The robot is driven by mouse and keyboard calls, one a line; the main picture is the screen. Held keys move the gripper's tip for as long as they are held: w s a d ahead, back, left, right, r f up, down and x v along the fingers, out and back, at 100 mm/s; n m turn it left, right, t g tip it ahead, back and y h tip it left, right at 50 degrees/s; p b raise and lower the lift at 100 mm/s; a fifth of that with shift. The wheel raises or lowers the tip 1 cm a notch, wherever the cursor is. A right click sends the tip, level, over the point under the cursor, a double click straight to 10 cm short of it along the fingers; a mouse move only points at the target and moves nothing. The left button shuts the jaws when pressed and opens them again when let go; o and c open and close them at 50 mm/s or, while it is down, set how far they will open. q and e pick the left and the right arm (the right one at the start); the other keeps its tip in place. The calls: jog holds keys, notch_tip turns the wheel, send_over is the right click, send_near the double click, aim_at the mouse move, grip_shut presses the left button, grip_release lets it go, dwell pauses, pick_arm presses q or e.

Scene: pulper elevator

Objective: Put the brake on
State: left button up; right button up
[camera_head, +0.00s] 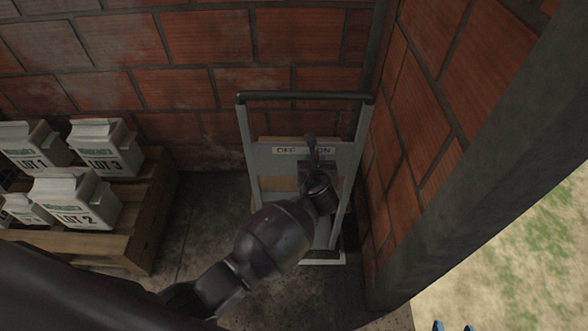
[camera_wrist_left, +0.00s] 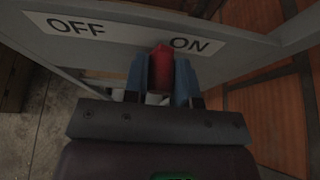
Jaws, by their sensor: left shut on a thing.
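The brake lever (camera_wrist_left: 161,58) has a red grip and stands just beside the ON mark in the left wrist view. A white label (camera_wrist_left: 125,35) reads OFF at left and ON at right; it sits on the crossbar of a grey metal cart (camera_head: 250,160). My left gripper (camera_wrist_left: 161,75) is shut on the lever, one blue finger on each side of the red grip. In the head view my left gripper (camera_head: 312,150) covers the middle of the label and hides the lever. Blue fingertips of my right gripper (camera_head: 453,327) show apart at the bottom edge, away from the cart.
The cart stands in a brick corner, close to the right wall (camera_head: 405,150). A wooden pallet (camera_head: 145,225) with several white LOT packages (camera_head: 104,160) is at left. Bare floor (camera_head: 205,215) lies between pallet and cart. A grey pillar (camera_head: 480,190) stands at right, with grass beyond.

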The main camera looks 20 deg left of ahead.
pick_arm(q)
jog(key=shift+d, duration=0.1)
jog(key=shift+d+f, duration=0.15)
jog(key=shift+f, duration=0.05)
jog(key=shift+w+d+f+b, duration=0.15)
jog(key=shift+d+f+b, duration=0.1)
jog(key=shift+d, duration=0.2)
jog(key=shift+w+d+f+b, duration=0.15)
jog(key=shift+d+f+b, duration=0.1)
jog(key=shift+d, duration=0.2)
jog(key=o, duration=0.7)
